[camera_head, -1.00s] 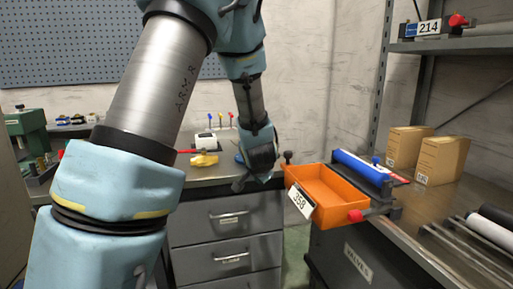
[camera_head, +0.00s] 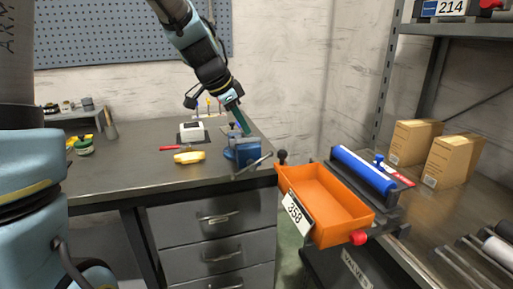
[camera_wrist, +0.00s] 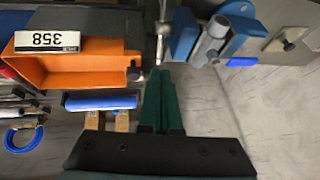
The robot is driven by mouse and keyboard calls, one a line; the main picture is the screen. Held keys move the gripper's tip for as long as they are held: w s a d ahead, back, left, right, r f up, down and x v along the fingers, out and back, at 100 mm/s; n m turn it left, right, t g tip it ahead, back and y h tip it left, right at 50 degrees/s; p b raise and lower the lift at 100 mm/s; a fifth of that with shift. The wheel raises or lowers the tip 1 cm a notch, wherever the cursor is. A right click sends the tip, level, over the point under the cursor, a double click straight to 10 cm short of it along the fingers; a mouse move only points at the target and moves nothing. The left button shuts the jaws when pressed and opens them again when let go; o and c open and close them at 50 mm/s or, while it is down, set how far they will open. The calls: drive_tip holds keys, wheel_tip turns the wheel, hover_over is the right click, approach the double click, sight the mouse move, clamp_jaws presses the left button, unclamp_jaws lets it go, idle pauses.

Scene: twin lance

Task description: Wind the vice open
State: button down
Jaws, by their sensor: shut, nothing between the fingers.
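The blue vice (camera_head: 235,150) sits at the right front corner of the grey bench. Its grey handle bar (camera_head: 253,164) slants at the front of the vice. In the wrist view the vice (camera_wrist: 183,36) is at the upper middle, with the bar (camera_wrist: 160,32) on its left. My gripper (camera_head: 246,131) points down, its green fingers just above and behind the vice in the head view. In the wrist view the fingers (camera_wrist: 170,75) are together and empty, below the bar in the picture. I cannot tell whether they touch the vice.
A yellow object (camera_head: 189,158) and a red-handled tool (camera_head: 180,148) lie left on the bench. Cardboard boxes (camera_head: 447,162) stand on the right shelf.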

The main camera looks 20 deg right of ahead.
sight(260, 149)
drive_tip(key=p+x, duration=0.2)
drive_tip(key=x, duration=0.8)
drive_tip(key=shift+d+f, duration=0.2)
drive_tip(key=shift+f, duration=0.1)
drive_tip(key=shift+d+r+p, duration=0.15)
drive_tip(key=shift+p, duration=0.6)
